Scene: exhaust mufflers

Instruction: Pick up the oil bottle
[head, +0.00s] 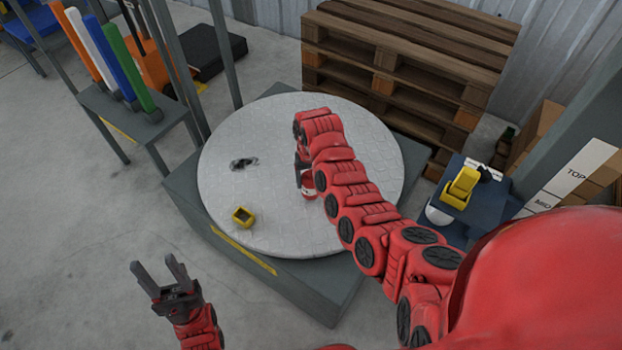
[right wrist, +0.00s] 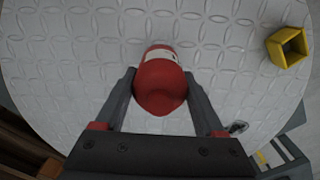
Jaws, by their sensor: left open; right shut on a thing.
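The oil bottle (right wrist: 160,82) is red with a white label. In the right wrist view it sits between the two dark fingers of my right gripper (right wrist: 160,92), which is shut on it. In the head view the bottle (head: 308,186) shows partly below my right gripper (head: 300,172), over the round turntable (head: 285,110); my arm hides the rest. I cannot tell whether it touches the turntable. My left gripper (head: 158,275) is open and empty, in front of the turntable's base and to its left.
A yellow hollow block (head: 243,216) and a small dark object (head: 243,163) lie on the turntable. Wooden pallets (head: 400,65) stand behind it. A rack with coloured upright bars (head: 115,65) is at left. A yellow object (head: 461,187) rests on a blue stand at right.

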